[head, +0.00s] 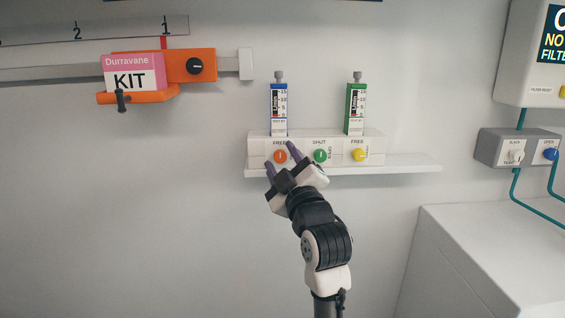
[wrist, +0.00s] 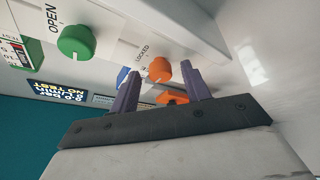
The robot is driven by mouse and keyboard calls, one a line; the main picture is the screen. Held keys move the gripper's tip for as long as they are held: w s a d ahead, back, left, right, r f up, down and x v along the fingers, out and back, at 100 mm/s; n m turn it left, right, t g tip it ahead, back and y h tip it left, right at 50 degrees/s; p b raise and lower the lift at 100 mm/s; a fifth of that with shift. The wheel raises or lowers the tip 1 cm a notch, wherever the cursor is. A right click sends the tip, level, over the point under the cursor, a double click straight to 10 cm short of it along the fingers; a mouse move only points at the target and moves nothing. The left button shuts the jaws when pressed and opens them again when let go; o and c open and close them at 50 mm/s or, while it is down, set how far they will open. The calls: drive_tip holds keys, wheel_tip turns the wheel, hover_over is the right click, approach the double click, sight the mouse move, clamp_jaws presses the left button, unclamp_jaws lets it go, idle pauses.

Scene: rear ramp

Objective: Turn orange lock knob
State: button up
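The orange lock knob (head: 280,156) is the leftmost of three knobs on a white panel (head: 333,147). FREE is printed above it, and its pale mark looks roughly upright in the head view. In the wrist view, the orange knob (wrist: 160,71) has LOCKED printed beside it. My gripper (head: 281,156) has purple fingers and is open, with a fingertip on either side of the orange knob. In the wrist view the gripper (wrist: 160,78) shows gaps between fingers and knob; contact cannot be told.
A green knob (head: 320,156) and yellow knob (head: 359,155) sit to the right. A blue-labelled cartridge (head: 279,109) and green-labelled cartridge (head: 356,108) stand above. A white shelf (head: 410,163) lies below. An orange carriage with a KIT box (head: 132,75) is upper left.

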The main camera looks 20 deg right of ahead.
drive_tip(key=b+v, duration=0.2)
drive_tip(key=v, duration=1.2)
drive_tip(key=shift+b, duration=0.4)
drive_tip(key=shift+w, duration=0.1)
